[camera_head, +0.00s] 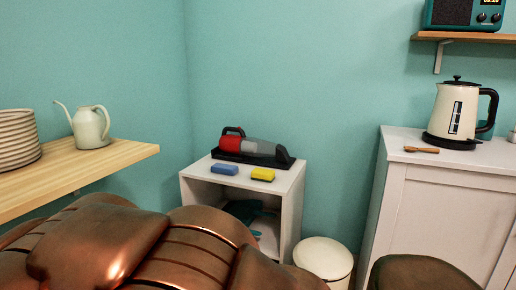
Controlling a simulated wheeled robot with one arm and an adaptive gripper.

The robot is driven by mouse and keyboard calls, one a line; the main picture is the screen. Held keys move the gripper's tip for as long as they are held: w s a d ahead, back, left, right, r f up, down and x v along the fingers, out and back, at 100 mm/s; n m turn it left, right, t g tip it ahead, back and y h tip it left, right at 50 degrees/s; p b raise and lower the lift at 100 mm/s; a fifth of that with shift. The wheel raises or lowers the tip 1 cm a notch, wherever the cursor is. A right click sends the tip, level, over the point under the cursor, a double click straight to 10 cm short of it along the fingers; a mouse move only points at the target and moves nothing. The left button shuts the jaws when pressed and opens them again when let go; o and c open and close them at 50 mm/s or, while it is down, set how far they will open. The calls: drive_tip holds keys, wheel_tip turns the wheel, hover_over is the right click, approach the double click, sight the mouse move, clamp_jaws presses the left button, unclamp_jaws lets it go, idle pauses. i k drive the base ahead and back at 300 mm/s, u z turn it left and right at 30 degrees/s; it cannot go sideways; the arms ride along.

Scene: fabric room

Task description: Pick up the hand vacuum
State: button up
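The hand vacuum (231,142) has a red body, a grey translucent front and a black handle. It lies lengthwise on a black base at the back of a small white open cabinet (276,187) in the corner. Its front points right. My gripper is not in view, and nothing is seen touching the vacuum.
Glossy brown padded furniture (150,245) blocks the foreground. A white bin (324,259) stands right of the cabinet. A wooden shelf (110,158) juts in at left; a kettle (456,112) stands at right.

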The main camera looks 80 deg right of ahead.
sight(237, 146)
drive_tip(key=z, duration=1.75)
